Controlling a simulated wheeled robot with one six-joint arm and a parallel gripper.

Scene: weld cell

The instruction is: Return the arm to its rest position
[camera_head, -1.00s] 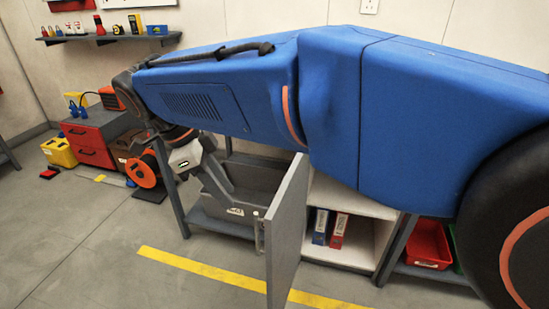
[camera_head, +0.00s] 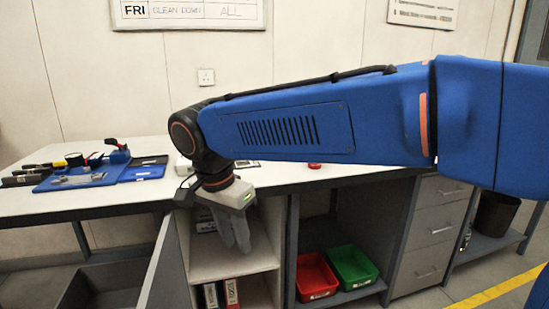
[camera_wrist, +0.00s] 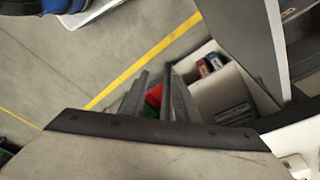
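My gripper (camera_head: 236,248) hangs from the wrist of my blue arm, pointing down in front of the bench's open shelf compartment. In the wrist view, the two grey fingers of my gripper (camera_wrist: 156,72) stand apart with a narrow gap. Red and green show through that gap, and I see nothing held. My blue arm stretches level across the head view, in front of the bench edge and wall.
An open grey cabinet door (camera_head: 163,262) stands left of my gripper. The workbench (camera_head: 100,201) holds a blue tool mat (camera_head: 85,180). Below are binders (camera_head: 231,291), a red bin (camera_head: 316,277), a green bin (camera_head: 352,266) and drawers (camera_head: 434,229).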

